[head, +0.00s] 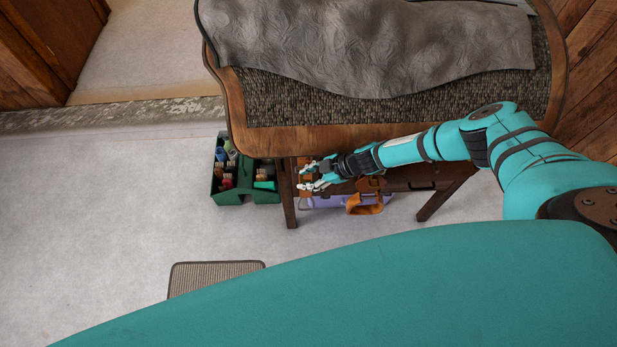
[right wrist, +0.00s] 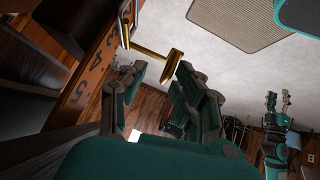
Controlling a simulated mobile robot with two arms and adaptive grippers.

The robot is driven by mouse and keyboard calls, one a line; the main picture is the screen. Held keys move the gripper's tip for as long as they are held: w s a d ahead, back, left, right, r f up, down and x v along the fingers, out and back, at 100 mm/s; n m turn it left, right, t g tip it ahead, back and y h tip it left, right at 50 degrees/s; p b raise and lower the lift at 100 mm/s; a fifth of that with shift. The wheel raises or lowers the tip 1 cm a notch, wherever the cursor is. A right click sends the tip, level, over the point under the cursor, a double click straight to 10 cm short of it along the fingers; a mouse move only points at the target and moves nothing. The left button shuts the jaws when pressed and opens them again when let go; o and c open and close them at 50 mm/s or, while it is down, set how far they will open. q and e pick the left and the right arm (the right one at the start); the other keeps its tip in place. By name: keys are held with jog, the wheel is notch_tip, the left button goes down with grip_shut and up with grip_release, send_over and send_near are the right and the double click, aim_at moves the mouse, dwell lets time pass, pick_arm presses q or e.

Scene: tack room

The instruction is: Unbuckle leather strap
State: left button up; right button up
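An orange-brown leather strap (head: 306,186) hangs at the front of the wooden bench, beside my right gripper (head: 318,178). In the right wrist view, the strap (right wrist: 97,72) runs along the left with stamped dark marks. A brass buckle piece (right wrist: 152,54) sticks out just beyond the fingertips. My right gripper (right wrist: 155,70) is open, its fingers apart, with nothing clearly held between them. Whether a finger touches the brass is unclear. My left gripper (right wrist: 278,98) shows at the right of the right wrist view, fingers apart, far from the strap; it is outside the head view.
The bench (head: 240,105) carries a woven mat (head: 275,105) and a grey cloth (head: 390,50). Below it are an orange looped strap (head: 366,207) and a lavender item (head: 330,203). A green caddy (head: 232,198) stands left. A small rug (head: 212,277) lies on otherwise open floor.

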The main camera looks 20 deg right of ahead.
jog(key=shift+s, duration=0.15)
jog(key=shift+d+r, duration=0.15)
jog(key=s+d, duration=0.5)
jog(key=d, duration=0.6)
jog(key=shift+s+r, duration=0.25)
jog(key=shift+s, duration=0.1)
jog(key=shift+d, duration=0.1)
jog(key=shift+f, duration=0.1)
